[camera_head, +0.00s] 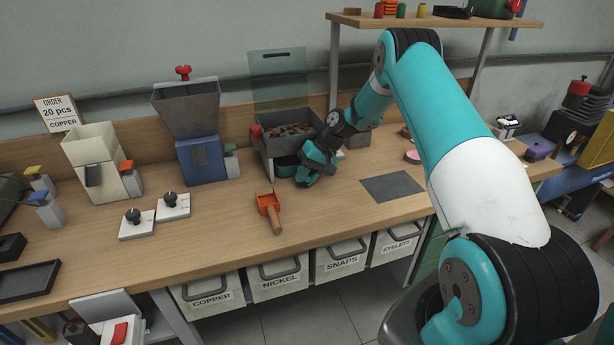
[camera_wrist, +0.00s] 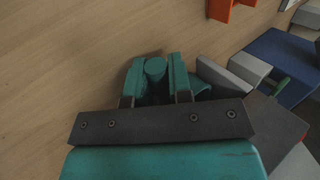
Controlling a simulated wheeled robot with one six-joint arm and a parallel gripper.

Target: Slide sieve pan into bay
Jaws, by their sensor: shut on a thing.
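A grey sieve stand (camera_head: 268,150) stands at the back of the bench, with a tray of copper-coloured pieces on top and an open bay under it. A dark teal pan (camera_head: 287,164), which I take to be the sieve pan, shows low at the bay's front; how deep it sits is hard to tell. My gripper (camera_head: 312,172) is low at the pan's right front. In the wrist view my gripper (camera_wrist: 155,78) is shut around an upright teal round handle (camera_wrist: 155,68). The pan's body is mostly hidden behind the gripper there.
An orange scoop (camera_head: 268,207) lies in front of the stand. A blue hopper machine (camera_head: 207,158) stands to its left. A dark grey mat (camera_head: 391,187) lies to the right. The bench between scoop and mat is clear. A shelf (camera_head: 440,18) hangs above.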

